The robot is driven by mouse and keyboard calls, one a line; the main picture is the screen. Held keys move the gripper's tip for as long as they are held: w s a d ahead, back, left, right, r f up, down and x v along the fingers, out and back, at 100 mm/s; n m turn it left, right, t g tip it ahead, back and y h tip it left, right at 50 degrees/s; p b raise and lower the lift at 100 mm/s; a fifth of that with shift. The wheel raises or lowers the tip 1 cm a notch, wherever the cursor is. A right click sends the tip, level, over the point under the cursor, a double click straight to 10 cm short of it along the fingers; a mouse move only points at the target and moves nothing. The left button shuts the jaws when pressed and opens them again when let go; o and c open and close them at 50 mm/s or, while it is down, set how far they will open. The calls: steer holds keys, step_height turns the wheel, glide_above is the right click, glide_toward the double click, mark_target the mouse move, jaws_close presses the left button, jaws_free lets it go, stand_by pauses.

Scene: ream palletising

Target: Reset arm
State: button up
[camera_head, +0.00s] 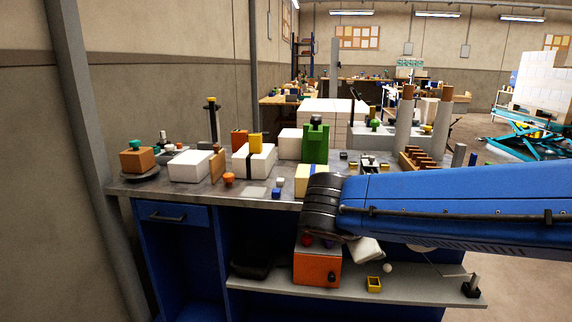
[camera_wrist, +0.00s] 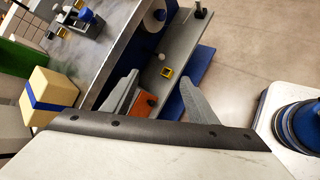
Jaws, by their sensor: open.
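My blue arm reaches in from the right in the head view, in front of the workbench (camera_head: 125,187). My gripper shows in the wrist view (camera_wrist: 160,92), with two grey fingers spread apart and nothing between them. It points down past the bench's front edge toward the lower shelf (camera_head: 410,284). In the head view my gripper is mostly hidden behind the arm. A cream block with a blue band (camera_wrist: 48,95) lies on the bench top to the left of the fingers in the wrist view.
White wrapped reams (camera_head: 190,166) and a green holder (camera_head: 316,145) stand on the bench among small parts. An orange box (camera_head: 316,268) and a small yellow box (camera_head: 374,284) sit on the lower shelf. Open floor shows to the right in the wrist view.

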steer(key=s+d+f+m+g+y, duration=0.1)
steer(key=s+d+f+m+y, duration=0.2)
steer(key=s+d+f+m, duration=0.2)
steer(key=s+d+f+m+g+y, duration=0.1)
steer(key=s+d+f+m+y, duration=0.2)
steer(key=s+m, duration=0.8)
steer(key=shift+s+d+f+m+g, duration=0.35)
steer(key=shift+d+f+m, duration=0.65)
steer(key=shift+m, duration=0.6)
steer(key=shift+a, duration=0.1)
